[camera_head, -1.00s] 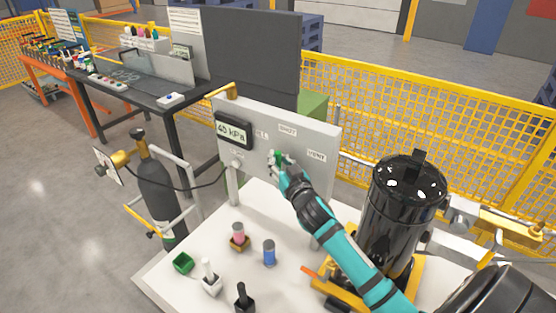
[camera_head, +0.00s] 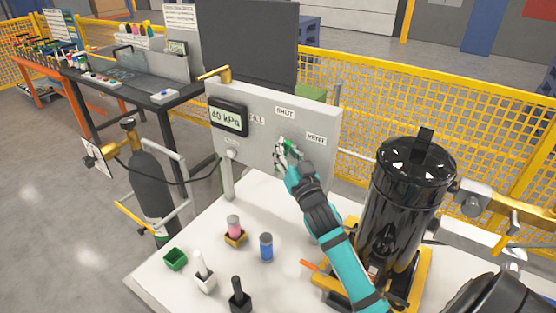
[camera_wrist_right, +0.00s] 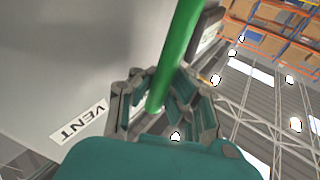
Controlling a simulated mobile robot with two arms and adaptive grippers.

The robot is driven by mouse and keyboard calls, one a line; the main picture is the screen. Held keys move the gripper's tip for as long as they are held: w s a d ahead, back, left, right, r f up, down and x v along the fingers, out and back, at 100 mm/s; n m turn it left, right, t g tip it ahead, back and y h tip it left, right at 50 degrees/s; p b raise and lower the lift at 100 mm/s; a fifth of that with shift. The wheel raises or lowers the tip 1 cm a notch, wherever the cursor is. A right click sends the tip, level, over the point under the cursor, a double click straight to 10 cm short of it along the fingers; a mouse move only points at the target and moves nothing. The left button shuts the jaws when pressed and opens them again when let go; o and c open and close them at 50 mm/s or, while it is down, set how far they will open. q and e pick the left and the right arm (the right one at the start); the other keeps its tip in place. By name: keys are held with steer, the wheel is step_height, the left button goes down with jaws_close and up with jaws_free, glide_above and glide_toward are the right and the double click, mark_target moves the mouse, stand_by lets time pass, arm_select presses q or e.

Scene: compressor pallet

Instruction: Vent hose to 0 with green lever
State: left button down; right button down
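The green lever (camera_head: 281,146) is on the front of the grey panel (camera_head: 254,164), below the SHUT label (camera_head: 285,112) and left of the VENT label (camera_head: 316,138). My right gripper (camera_head: 286,154) is at the lever. In the right wrist view the green lever (camera_wrist_right: 178,50) runs between the two fingers of the right gripper (camera_wrist_right: 168,82), which are closed in around it; contact on both sides is hard to see. The VENT label also shows there (camera_wrist_right: 78,124). The gauge (camera_head: 228,118) reads 40 kPa. My left gripper is out of view.
A black tank (camera_head: 405,210) stands right of my right forearm. A blue cylinder (camera_head: 266,247), a pink one (camera_head: 234,228) and a green box (camera_head: 175,258) are on the white tabletop (camera_head: 205,230). A dark gas bottle (camera_head: 150,185) stands left of the table.

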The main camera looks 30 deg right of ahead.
steer(key=s+d+f+m+t+h+b, duration=0.1)
steer(key=s+f+m+t+h+b, duration=0.2)
steer(key=m+b, duration=0.4)
steer(key=shift+s+d+f+h+b, duration=0.35)
steer(key=shift+s+h+b, duration=0.7)
steer(key=shift+b, duration=1.55)
steer(key=shift+w+h, duration=0.25)
steer(key=shift+h, duration=0.2)
steer(key=c, duration=1.3)
jaws_free()
steer(key=shift+a+r, duration=0.2)
steer(key=shift+r, duration=0.05)
steer(key=shift+o, duration=0.3)
steer(key=shift+d, duration=0.15)
steer(key=v, duration=1.2)
steer(key=shift+f, duration=0.15)
